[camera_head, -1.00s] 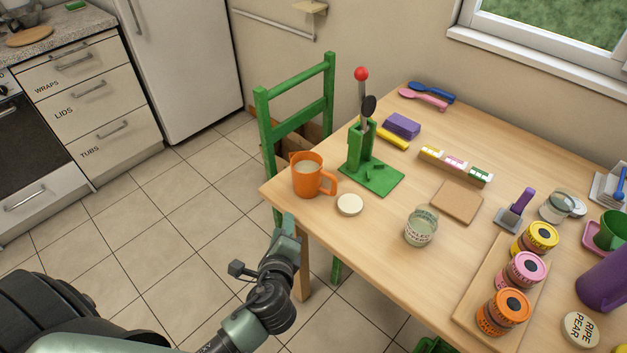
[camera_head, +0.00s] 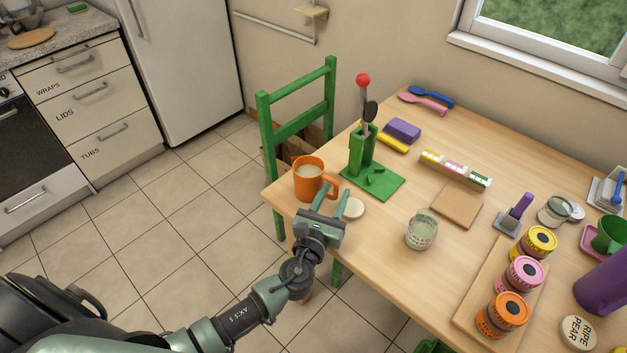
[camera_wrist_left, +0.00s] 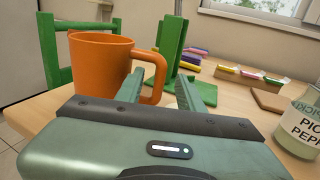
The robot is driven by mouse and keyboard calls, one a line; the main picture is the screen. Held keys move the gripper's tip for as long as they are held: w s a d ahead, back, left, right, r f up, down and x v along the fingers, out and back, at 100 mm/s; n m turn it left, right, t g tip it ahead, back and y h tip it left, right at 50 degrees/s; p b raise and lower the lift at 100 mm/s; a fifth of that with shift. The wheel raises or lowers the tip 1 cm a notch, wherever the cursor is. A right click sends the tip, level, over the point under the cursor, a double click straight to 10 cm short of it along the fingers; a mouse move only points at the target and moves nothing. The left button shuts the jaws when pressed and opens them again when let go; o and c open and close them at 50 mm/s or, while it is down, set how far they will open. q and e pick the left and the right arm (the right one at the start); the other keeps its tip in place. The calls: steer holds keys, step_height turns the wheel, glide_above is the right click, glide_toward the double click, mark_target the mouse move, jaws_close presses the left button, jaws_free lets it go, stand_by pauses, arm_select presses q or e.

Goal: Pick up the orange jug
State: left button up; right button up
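The orange jug (camera_head: 309,178) stands upright near the table's left corner, with something pale inside and its handle toward the right. In the left wrist view the jug (camera_wrist_left: 98,66) is large at the left, its handle (camera_wrist_left: 154,82) close to my fingers. My left gripper (camera_head: 336,194) is open, its two fingers apart and pointing at the handle side of the jug. In the left wrist view the gripper (camera_wrist_left: 170,82) has the handle between or just beyond its fingers; I cannot tell whether they touch. My right gripper is not in view.
A pale round lid (camera_head: 353,208) lies beside my fingers. A glass jar (camera_head: 421,233) stands to the right. A green chair (camera_head: 301,125) is behind the table's left edge.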

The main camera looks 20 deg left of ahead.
arm_select(q)
steer(key=shift+w, duration=1)
steer(key=shift+c, duration=0.4)
jaws_close()
